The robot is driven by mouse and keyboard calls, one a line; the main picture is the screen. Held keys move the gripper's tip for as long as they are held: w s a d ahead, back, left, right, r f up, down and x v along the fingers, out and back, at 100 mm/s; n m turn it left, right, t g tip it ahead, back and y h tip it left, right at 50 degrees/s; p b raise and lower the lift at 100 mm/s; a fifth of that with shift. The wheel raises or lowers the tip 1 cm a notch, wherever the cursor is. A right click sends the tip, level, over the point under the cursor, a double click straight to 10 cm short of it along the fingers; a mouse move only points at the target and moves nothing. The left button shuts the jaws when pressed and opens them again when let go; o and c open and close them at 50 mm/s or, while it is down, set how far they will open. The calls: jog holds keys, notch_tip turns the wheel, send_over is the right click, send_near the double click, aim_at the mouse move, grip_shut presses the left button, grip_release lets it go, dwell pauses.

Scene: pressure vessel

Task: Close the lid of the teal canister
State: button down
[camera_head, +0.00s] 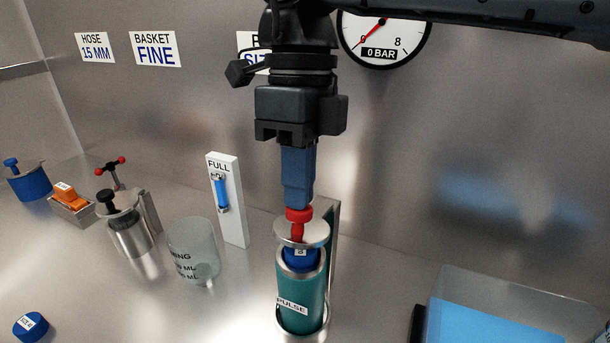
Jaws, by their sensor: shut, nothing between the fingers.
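The teal canister (302,300) stands upright at the lower middle, with a "PULSE" label and a steel rim. Its round steel lid (316,234) sits above the mouth and looks raised, with a gap at the front. A blue piece (301,260) with a small white label shows in the mouth below the lid. A red knob (299,214) stands on top of the lid. My gripper (297,204) points straight down with its blue fingers shut and nothing between them. The fingertips are at the top of the red knob; I cannot tell if they touch it.
A metal bracket (331,215) stands behind the canister. To the left are a clear beaker (194,252), a "FULL" gauge (228,200), a steel pot (130,235) and an orange piece (70,196). A blue cap (31,326) lies front left. A clear tub with blue contents (490,322) is at right.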

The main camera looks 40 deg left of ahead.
jog(key=shift+s+d+f+t+b, duration=0.2)
jog(key=shift+s+f+t+b, duration=0.45)
jog(key=shift+f, duration=0.2)
jog(key=shift+s+f, duration=0.2)
jog(key=shift+s, duration=0.05)
notch_tip(320, 180, up, 14)
jog(key=shift+a+p, duration=0.3)
jog(key=shift+p, duration=0.15)
jog(key=shift+s+r, duration=0.1)
jog(key=shift+s, duration=0.05)
